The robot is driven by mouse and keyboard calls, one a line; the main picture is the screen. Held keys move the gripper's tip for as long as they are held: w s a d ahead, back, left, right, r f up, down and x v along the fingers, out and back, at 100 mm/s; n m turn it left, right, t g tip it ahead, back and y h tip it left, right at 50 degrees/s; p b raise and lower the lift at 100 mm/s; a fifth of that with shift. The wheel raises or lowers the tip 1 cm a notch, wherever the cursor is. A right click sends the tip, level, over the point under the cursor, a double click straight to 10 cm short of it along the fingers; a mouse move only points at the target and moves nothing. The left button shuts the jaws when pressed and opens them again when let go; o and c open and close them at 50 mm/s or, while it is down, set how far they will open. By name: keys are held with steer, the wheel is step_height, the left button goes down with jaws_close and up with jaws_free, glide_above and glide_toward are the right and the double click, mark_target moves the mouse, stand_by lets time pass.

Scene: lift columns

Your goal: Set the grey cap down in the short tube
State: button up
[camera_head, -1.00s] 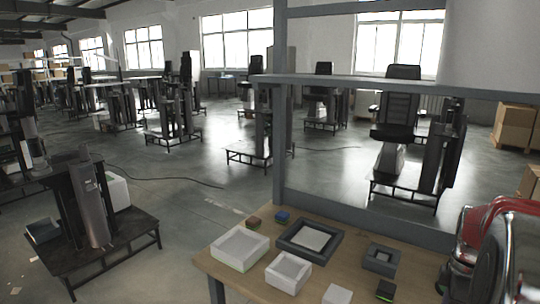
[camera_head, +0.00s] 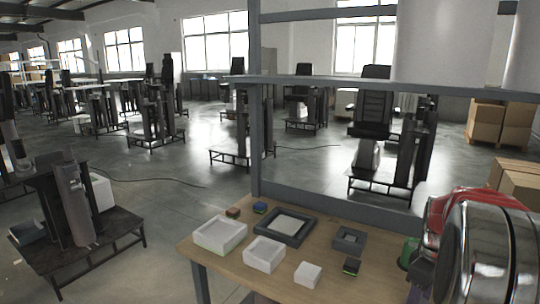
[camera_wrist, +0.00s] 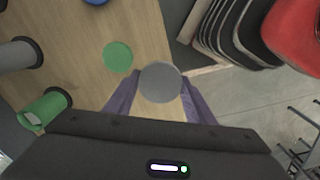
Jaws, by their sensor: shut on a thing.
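My gripper (camera_wrist: 160,90) is shut on the grey cap (camera_wrist: 160,80), a round disc between its two purple fingers in the wrist view. The cap is over the wooden table. A green tube (camera_wrist: 45,108) on a black base stands at the left, apart from the cap. A grey tube (camera_wrist: 15,54) with a black base is farther left, cut by the frame edge. I cannot tell which is the short tube. In the head view my gripper (camera_head: 420,272) is partly visible at the lower right, and the cap cannot be made out.
A flat green disc (camera_wrist: 118,57) lies just left of the cap. A blue piece (camera_wrist: 95,2) shows at the top edge. White trays (camera_head: 220,250), dark trays (camera_head: 308,238) and small blocks stand on the table (camera_head: 235,268). A grey frame post (camera_head: 254,110) rises behind it.

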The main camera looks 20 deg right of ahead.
steer(key=w+a+f+m, duration=0.1)
steer(key=w+a+f, duration=0.1)
steer(key=w+a, duration=0.4)
steer(key=w+a+f+m, duration=0.2)
steer(key=w+a, duration=0.4)
steer(key=w+a+f+m, duration=0.2)
steer(key=w+a, duration=0.5)
steer(key=shift+n, duration=0.7)
steer(key=w+a, duration=0.1)
steer(key=a, duration=0.2)
steer(key=w+a+f, duration=0.1)
steer(key=a, duration=0.3)
steer(key=a+f, duration=0.1)
steer(key=a, duration=0.2)
steer(key=shift+w+a+f, duration=0.15)
steer(key=shift+w+f, duration=0.05)
steer(key=shift+w, duration=0.2)
